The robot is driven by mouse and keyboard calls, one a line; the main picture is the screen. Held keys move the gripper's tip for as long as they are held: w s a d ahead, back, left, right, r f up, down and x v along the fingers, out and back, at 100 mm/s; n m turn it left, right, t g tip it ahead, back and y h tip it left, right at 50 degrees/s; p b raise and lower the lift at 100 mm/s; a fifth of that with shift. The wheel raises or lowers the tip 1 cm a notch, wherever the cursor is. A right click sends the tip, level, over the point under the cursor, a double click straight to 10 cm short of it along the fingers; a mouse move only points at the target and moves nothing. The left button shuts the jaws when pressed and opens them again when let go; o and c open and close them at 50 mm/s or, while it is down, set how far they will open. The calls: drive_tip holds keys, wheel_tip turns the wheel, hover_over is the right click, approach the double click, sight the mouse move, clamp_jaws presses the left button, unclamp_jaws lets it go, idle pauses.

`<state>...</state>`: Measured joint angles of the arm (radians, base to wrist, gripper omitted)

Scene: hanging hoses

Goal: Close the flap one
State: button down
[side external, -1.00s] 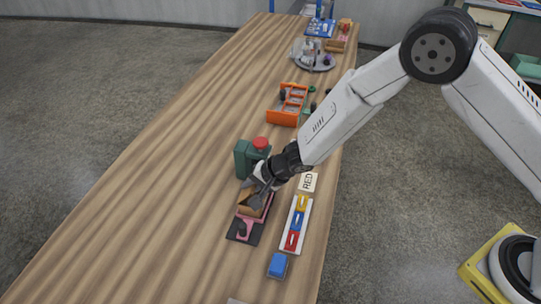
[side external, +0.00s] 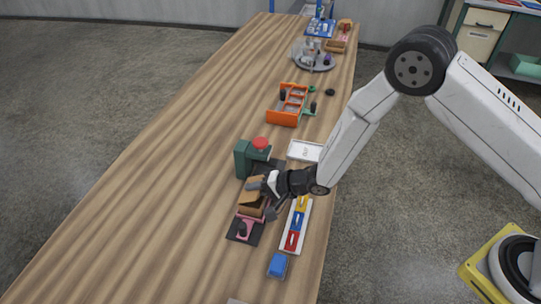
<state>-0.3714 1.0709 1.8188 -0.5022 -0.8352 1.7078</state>
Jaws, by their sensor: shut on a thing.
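A small brown cardboard box (side external: 250,208) stands on the wooden table, between a green device with a red top and a pink-and-black piece. A brown flap (side external: 254,184) stands up at the box's upper side. My gripper (side external: 262,188) reaches in from the right, level with the flap, and is shut on it. The fingers hide part of the flap and of the box's right side. The exact fold of the flap is too small to tell.
The green device (side external: 243,158) with a red button (side external: 261,143) stands close behind the box. The pink-and-black piece (side external: 243,229) lies in front. A tray of coloured blocks (side external: 293,240) and a blue block (side external: 278,265) lie right. The table's left side is clear.

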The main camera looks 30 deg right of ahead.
drive_tip(key=shift+f+t+y, duration=0.2)
drive_tip(key=shift+t+y, duration=0.2)
drive_tip(key=shift+s, duration=0.1)
idle(0.3)
drive_tip(key=c, duration=0.8)
unclamp_jaws()
drive_tip(key=shift+r+g, duration=0.15)
drive_tip(key=shift+g, duration=0.15)
